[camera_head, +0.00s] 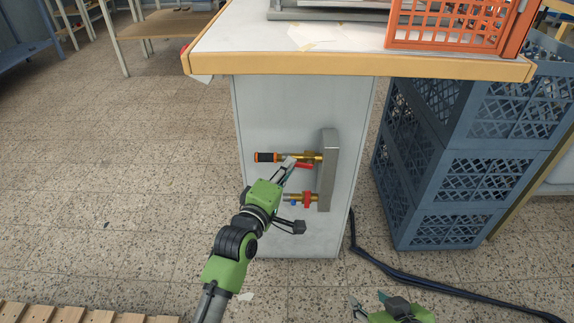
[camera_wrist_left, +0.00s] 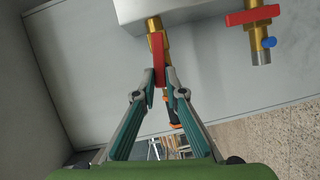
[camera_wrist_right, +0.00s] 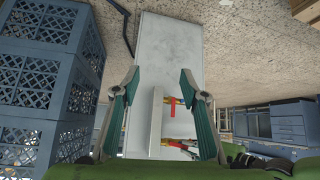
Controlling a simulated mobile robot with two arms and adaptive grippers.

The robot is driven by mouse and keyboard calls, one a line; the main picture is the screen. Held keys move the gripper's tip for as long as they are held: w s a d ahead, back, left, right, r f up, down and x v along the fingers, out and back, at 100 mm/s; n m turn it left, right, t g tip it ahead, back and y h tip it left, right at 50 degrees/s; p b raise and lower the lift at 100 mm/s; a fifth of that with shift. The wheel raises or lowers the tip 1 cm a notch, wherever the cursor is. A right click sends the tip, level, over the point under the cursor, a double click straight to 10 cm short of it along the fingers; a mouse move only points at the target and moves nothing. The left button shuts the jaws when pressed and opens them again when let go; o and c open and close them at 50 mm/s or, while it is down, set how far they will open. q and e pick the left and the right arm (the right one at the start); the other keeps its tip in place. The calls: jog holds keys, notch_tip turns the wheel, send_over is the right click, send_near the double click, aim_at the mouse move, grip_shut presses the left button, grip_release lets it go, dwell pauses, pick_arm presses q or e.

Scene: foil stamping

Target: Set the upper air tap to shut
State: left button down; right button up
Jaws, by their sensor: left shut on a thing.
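The upper air tap (camera_head: 314,157) is a brass valve on a grey metal block (camera_head: 328,170) on the cabinet's side. Its red lever (camera_wrist_left: 158,60) runs roughly along the brass pipe. An orange and black hose coupling (camera_head: 267,157) is at its outer end. My left gripper (camera_head: 291,163) is shut on the red lever; in the left wrist view the fingertips (camera_wrist_left: 159,75) sit on both sides of it. The lower tap (camera_head: 308,199) has its red lever (camera_wrist_left: 252,15) across the pipe and a blue part. My right gripper (camera_wrist_right: 159,78) is open and empty, low at the front right.
The cabinet top (camera_head: 345,62) overhangs the taps and bears an orange crate (camera_head: 450,45). Blue crates (camera_head: 450,165) are stacked right of the cabinet. A dark hose (camera_head: 400,272) lies on the floor.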

jog(key=s+d+f+g+h+p, duration=0.1)
jog(key=s+d+f+g+p, duration=0.25)
jog(key=s, duration=0.45)
pick_arm(q)
jog(key=r+m+p, duration=0.1)
jog(key=p, duration=0.1)
jog(key=m+g+y+p, duration=0.1)
jog(key=m+p, duration=0.1)
jog(key=p, duration=0.1)
jog(key=shift+d+r, duration=0.3)
jog(key=shift+r, duration=0.05)
pick_arm(e)
jog(key=s+f+g, duration=0.2)
jog(key=s+f, duration=0.1)
jog(key=f, duration=1.5)
jog(key=shift+s+a+f, duration=0.15)
jog(key=shift+a+f, duration=0.2)
pick_arm(q)
jog(key=c, duration=2.1)
grip_release()
jog(key=shift+s, duration=0.1)
pick_arm(e)
jog(key=shift+g, duration=0.25)
pick_arm(q)
jog(key=v, duration=1.1)
jog(key=shift+s+a+r, duration=0.1)
jog(key=shift+s+a, duration=0.05)
jog(key=shift+s, duration=0.2)
